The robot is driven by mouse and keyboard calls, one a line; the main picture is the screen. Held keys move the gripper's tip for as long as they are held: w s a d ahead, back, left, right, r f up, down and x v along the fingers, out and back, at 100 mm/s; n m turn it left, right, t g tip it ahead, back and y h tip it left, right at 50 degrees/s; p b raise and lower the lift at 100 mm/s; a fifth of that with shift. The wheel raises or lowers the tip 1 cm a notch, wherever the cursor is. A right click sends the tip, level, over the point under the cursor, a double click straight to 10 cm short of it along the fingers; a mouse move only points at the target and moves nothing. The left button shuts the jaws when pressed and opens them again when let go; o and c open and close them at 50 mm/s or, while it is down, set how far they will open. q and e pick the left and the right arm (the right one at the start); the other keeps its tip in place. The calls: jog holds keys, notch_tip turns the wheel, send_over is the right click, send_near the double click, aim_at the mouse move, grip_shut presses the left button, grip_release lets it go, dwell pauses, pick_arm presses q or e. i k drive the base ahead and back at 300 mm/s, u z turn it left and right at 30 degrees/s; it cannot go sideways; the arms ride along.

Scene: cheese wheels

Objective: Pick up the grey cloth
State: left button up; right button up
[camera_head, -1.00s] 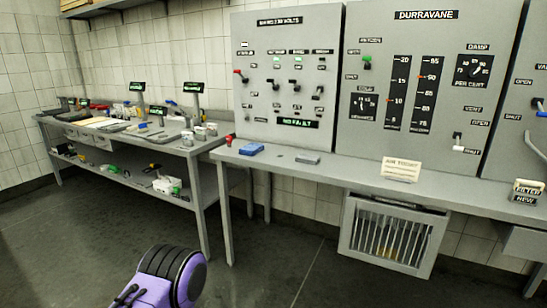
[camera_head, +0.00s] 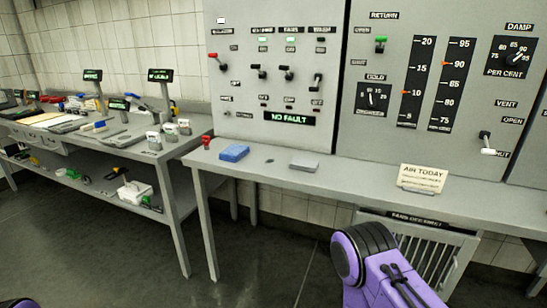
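A folded grey cloth (camera_head: 304,165), a flat pale grey pad, lies on the metal ledge (camera_head: 345,180) below the control panels. A folded blue cloth (camera_head: 234,153) lies to its left, with a small dark grey item (camera_head: 269,160) between them. Nothing touches the grey cloth. A purple and black part of my arm shows at the bottom right, in front of the ledge and below the cloth. A dark bit of my body shows at the bottom left corner. Neither gripper's fingers are in view.
An "AIR TODAY" card (camera_head: 422,180) stands right of the cloth. A red-topped item (camera_head: 206,143) stands at the ledge's left end. A barred unit (camera_head: 440,240) hangs below the ledge. A cluttered workbench (camera_head: 125,151) stands left. The floor before the ledge is clear.

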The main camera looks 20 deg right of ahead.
aim_at(303, 165)
jog(key=z, duration=0.35)
jog(key=i, duration=0.85)
jog(key=z, duration=0.6)
